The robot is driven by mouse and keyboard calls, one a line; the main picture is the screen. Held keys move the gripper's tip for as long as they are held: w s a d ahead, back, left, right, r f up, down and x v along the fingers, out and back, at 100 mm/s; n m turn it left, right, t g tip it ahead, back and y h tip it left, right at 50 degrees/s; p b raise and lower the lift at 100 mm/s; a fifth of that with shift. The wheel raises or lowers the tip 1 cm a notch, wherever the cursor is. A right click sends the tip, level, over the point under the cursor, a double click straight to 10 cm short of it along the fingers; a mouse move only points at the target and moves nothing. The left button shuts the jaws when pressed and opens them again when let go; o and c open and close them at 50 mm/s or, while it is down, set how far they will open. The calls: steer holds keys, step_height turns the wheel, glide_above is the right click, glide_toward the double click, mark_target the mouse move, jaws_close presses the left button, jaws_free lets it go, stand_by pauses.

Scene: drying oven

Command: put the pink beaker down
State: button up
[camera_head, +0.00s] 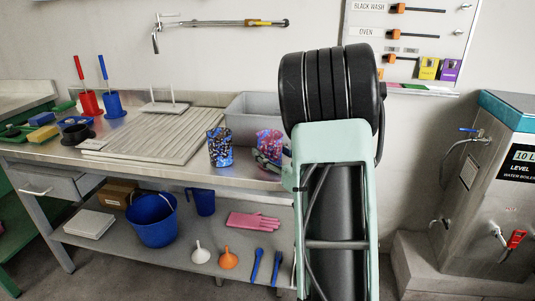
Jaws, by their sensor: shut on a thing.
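The pink beaker (270,142), speckled pink and blue, is upright at the right end of the steel bench (180,172). My gripper (267,160) is at its lower part, shut on it, partly hidden behind my arm. I cannot tell whether the beaker's base touches the bench top. A dark blue speckled beaker (219,147) stands on the bench to the left, apart from it.
A grey bin (250,105) stands behind the beakers. A ribbed draining board (150,135) fills the bench's middle. Red (90,103) and blue (113,104) holders with brushes stand at the left. A steel water boiler (490,190) is at the right.

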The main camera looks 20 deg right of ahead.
steer(key=shift+f, duration=0.2)
steer(key=o, duration=1.3)
steer(key=shift+r, duration=0.15)
